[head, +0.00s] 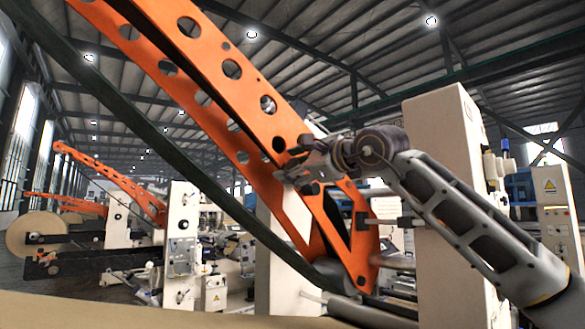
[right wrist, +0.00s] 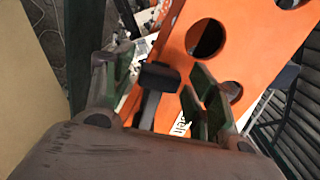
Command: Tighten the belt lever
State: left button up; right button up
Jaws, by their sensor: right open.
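My right gripper (head: 290,168) reaches in from the right in the head view, close to the orange perforated arm (head: 232,70). In the right wrist view its two fingers (right wrist: 160,88) are spread apart. A black lever with a blocky end (right wrist: 159,77) shows between the fingers, in front of the orange arm. I cannot tell whether either finger touches it. In the head view the lever is hard to make out behind the gripper. A dark green belt (head: 150,130) runs below the orange arm down to a grey roller (head: 333,276). My left gripper is not in view.
A tall cream machine column (head: 447,150) stands close to my right forearm. A tan paper surface (head: 120,312) fills the bottom left. Other machines with orange arms (head: 110,180) and a paper roll (head: 33,237) stand farther back on the left.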

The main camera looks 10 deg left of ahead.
jog(key=v, duration=1.1)
jog(key=shift+s+d, duration=0.2)
dwell(0.6)
